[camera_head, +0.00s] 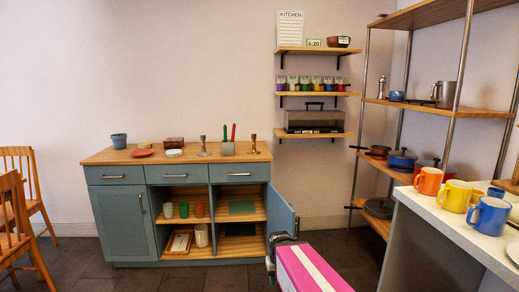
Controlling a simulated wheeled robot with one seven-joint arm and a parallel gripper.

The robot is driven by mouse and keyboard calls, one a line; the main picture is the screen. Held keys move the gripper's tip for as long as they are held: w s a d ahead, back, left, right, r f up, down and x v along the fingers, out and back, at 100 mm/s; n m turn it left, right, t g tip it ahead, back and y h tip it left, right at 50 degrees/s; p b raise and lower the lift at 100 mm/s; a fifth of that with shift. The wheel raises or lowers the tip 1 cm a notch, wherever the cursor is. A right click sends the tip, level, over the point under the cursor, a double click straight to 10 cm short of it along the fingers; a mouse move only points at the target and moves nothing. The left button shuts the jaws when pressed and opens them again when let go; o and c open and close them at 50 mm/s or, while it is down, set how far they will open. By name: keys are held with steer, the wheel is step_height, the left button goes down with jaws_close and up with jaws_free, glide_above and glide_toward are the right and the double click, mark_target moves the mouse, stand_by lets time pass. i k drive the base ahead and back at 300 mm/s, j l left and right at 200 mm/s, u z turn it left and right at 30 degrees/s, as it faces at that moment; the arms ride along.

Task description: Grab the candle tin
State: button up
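I cannot pick out the candle tin for certain. A small, low white round item (174,153) lies on the wooden top of the blue-grey cabinet (120,220), near the front edge, and may be it. Candlesticks (203,146) stand farther right on the same top. What looks like my arm, pink and white, rises at the bottom centre. Its dark end, apparently my gripper (281,240), is in front of the open cabinet door (280,211). Its fingers are too small and hidden to read. I see nothing clearly held.
A blue pot (119,141), a red dish (142,153), a brown box (174,142) and a pen holder (227,149) share the cabinet top. Cups stand inside the cabinet. A counter with mugs (456,195) is at right. Chairs (20,215) are at left. Dark floor is clear in front.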

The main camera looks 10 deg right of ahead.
mark_target(228, 148)
steer(key=i+j+z, duration=0.15)
steer(key=j+z, duration=0.3)
steer(key=i+j+z, duration=0.1)
steer(key=j+z, duration=0.3)
steer(key=j, duration=0.15)
steer(key=j+z, duration=0.45)
